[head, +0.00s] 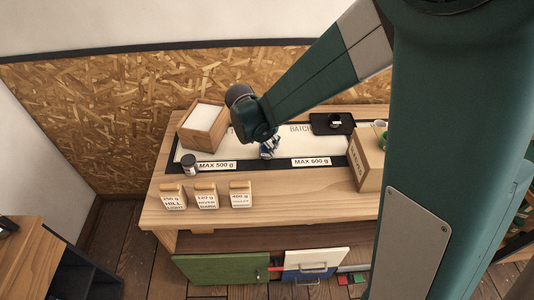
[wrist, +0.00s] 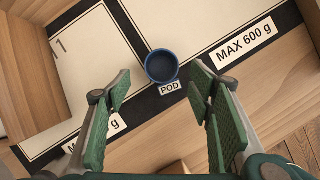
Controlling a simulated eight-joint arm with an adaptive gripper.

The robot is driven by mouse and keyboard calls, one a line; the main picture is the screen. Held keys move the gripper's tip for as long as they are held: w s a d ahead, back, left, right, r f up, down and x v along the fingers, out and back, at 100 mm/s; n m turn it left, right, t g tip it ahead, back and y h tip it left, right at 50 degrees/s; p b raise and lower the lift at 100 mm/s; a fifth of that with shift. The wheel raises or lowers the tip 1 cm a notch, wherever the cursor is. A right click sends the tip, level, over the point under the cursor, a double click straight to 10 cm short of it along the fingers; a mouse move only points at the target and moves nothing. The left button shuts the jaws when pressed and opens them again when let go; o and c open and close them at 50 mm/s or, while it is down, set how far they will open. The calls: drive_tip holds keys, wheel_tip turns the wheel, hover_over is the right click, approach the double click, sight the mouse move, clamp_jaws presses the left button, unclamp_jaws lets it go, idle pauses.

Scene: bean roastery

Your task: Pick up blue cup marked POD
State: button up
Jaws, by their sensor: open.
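The blue cup (wrist: 161,67) is round and seen from above in the wrist view, with a white POD label (wrist: 169,88) at its near side. It stands on the dark strip beside the pale board area. My gripper (wrist: 160,80) is open, its green-padded fingers spread left and right of the cup with gaps on both sides. In the head view my gripper (head: 268,147) hangs over the middle of the bench, and the cup there is hard to tell apart from it.
A wooden box (head: 204,128) and a dark jar (head: 189,165) stand left of my gripper. Several labelled bags (head: 206,197) line the front. A black tray (head: 331,123) and a cardboard box (head: 367,163) are to the right. The pale board (head: 295,145) has bare space.

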drive_tip(key=shift+w+d+f, duration=0.15)
drive_tip(key=shift+w+f, duration=0.05)
drive_tip(key=shift+f, duration=0.35)
drive_tip(key=shift+f, duration=0.1)
drive_tip(key=shift+b+x, duration=0.55)
drive_tip(key=shift+x, duration=2)
drive_tip(key=shift+d, duration=0.15)
drive_tip(key=shift+c, duration=0.3)
drive_tip(key=c, duration=1)
